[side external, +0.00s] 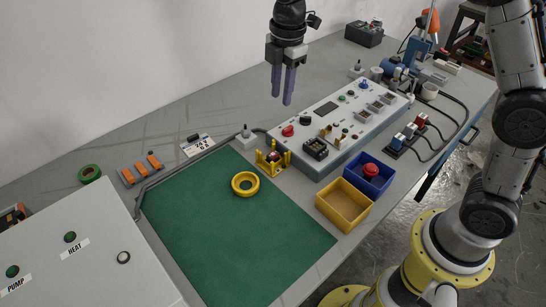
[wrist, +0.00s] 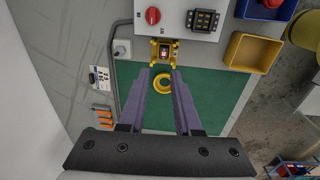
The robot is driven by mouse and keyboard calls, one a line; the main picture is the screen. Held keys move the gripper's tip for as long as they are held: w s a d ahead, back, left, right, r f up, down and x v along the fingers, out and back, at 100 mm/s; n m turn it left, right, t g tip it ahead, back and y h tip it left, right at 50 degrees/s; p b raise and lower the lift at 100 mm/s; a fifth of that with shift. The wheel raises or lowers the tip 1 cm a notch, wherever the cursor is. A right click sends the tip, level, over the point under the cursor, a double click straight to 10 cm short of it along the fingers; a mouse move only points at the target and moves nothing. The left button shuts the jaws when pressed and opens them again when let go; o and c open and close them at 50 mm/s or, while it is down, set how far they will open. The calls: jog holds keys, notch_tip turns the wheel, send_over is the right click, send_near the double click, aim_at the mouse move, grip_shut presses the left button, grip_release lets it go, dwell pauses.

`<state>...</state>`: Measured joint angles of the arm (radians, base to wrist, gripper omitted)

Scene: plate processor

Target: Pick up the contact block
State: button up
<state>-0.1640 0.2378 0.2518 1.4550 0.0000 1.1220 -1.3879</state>
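What looks like the contact block, a small dark piece with red and white on it (side external: 273,156), sits in a yellow holder (side external: 262,165) at the back edge of the green mat. The same piece (wrist: 165,49) shows in the wrist view, just beyond my fingertips in the picture; its details are too small to tell. My gripper (side external: 281,98) hangs high above the table, with its purple fingers pointing down. In the wrist view the fingers (wrist: 161,73) are apart with nothing between them, so the gripper is open and empty.
A yellow ring (side external: 245,193) lies on the green mat (side external: 225,240). A control panel (side external: 338,120) stands behind the holder, with a black terminal block (side external: 315,149) on it. A yellow bin (side external: 335,217) and a blue bin (side external: 382,185) with a red button are on the right.

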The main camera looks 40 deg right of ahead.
send_over(276, 152)
jog(key=shift+g, duration=0.4)
notch_tip(276, 152, down, 11)
jog(key=shift+s+d+f, duration=0.1)
jog(key=shift+f, duration=3.1)
grip_shut()
